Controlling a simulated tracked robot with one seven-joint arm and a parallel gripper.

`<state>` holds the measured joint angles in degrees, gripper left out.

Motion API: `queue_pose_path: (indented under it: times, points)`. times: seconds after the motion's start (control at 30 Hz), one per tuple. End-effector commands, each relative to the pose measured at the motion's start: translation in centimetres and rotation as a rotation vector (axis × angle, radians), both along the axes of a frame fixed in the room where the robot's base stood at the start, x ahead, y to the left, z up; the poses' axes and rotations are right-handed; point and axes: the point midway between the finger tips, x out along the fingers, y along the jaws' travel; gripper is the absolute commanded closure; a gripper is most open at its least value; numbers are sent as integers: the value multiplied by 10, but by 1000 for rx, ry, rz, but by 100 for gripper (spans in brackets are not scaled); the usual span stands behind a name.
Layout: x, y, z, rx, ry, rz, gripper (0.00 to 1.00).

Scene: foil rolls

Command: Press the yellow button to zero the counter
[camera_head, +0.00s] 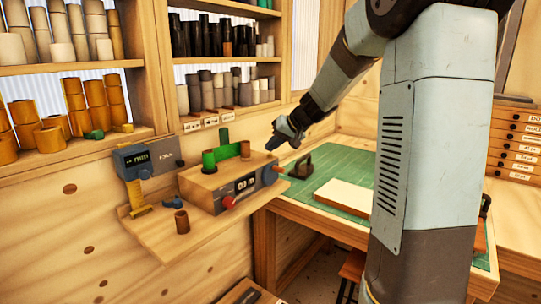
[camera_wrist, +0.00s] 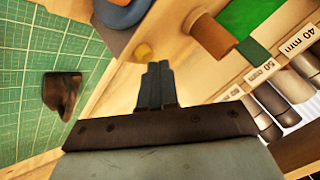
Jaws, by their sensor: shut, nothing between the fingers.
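The wooden counter box (camera_head: 234,186) with a dark display (camera_head: 245,184) stands on a wall shelf in the head view. The yellow button (camera_wrist: 143,52) shows as a small round knob in the wrist view, just beyond and slightly left of my fingertips. I cannot make the button out in the head view. My gripper (camera_head: 275,145) is shut and empty, above the right end of the box. Its closed fingers (camera_wrist: 157,68) point toward the button in the wrist view. A small gap seems to separate them; contact cannot be told.
A red knob (camera_head: 229,202) and a grey-blue disc (camera_head: 270,175) sit on the box front. A caliper-like gauge (camera_head: 146,160) and a brown core (camera_head: 182,222) are to the left. A green mat (camera_head: 330,167) covers the bench at right.

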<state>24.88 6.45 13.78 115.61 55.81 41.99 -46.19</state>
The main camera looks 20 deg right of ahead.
Motion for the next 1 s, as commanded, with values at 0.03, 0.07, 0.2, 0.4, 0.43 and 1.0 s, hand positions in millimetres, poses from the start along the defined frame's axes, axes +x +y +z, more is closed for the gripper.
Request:
queue_pose_path:
  times: [0.03,0.07,0.2,0.4,0.43,1.0]
  points:
    - [0,0,-1,0,0,0,100]
    - [0,0,-1,0,0,0,100]
    - [0,0,-2,1,0,-1,100]
    - [0,0,-4,0,0,0,100]
    - [0,0,-5,0,0,0,100]
    - [0,0,-8,0,0,0,100]
